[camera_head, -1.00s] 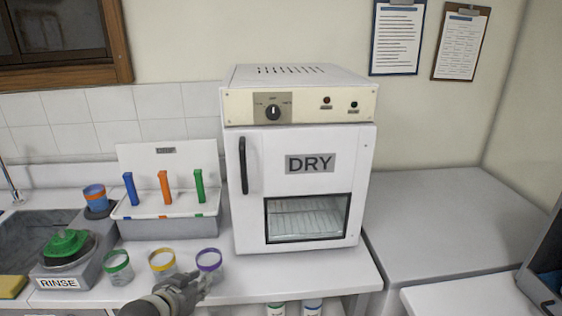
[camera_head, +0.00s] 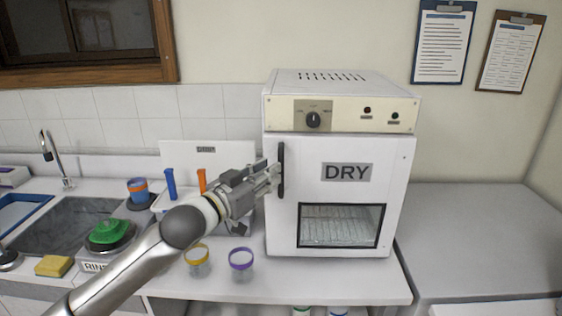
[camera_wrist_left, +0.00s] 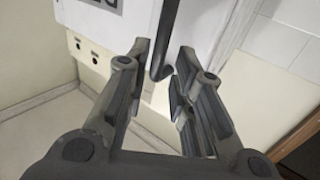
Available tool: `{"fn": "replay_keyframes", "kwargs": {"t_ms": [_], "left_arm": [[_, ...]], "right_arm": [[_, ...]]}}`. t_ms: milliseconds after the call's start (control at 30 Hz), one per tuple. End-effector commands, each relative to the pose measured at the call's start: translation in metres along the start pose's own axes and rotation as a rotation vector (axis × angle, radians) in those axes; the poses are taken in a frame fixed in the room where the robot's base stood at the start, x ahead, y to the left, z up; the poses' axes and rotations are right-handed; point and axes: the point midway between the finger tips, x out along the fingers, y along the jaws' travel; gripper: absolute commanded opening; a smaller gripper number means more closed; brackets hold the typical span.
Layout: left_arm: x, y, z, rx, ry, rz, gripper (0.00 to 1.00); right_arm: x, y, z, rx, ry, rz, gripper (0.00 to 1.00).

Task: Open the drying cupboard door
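The white drying cupboard (camera_head: 340,215) stands on the counter with its door closed. Its black vertical handle (camera_head: 281,170) is on the door's left edge. My left gripper (camera_head: 272,177) is beside the handle, at about its mid-height. In the left wrist view, my left gripper (camera_wrist_left: 160,85) has its fingers apart, and the dark handle (camera_wrist_left: 163,45) reaches in between or just ahead of them. I cannot tell whether the fingers touch it. My right gripper is not in view.
Jars with yellow (camera_head: 197,255) and purple (camera_head: 241,260) rims stand on the counter below my left arm. A white rack (camera_head: 180,150) with coloured pieces is behind the arm. The grey surface (camera_head: 470,230) right of the cupboard is clear.

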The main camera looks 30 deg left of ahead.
Motion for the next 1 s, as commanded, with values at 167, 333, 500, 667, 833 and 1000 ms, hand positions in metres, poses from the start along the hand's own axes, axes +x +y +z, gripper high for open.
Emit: {"fn": "replay_keyframes", "kwargs": {"t_ms": [167, 333, 500, 667, 833, 1000], "left_arm": [[0.024, -0.001, -0.004, -0.002, 0.001, -0.002, 0.23], [0.043, -0.001, -0.002, -0.002, 0.001, -0.001, 0.23], [0.054, 0.0, -0.001, 0.0, -0.001, -0.001, 0.23], [0.058, 0.0, 0.0, 0.001, -0.001, 0.0, 0.23], [0.058, 0.0, 0.001, 0.001, -0.001, 0.0, 0.23], [0.058, 0.0, 0.001, 0.001, -0.001, 0.0, 0.07]], "right_arm": [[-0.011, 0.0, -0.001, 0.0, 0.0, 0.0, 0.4], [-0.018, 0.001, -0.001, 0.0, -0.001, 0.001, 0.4], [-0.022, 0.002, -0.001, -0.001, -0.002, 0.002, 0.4], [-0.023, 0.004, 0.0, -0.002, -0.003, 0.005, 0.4], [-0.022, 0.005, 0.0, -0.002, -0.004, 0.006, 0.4], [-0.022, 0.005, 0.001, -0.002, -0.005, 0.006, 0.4]]}}
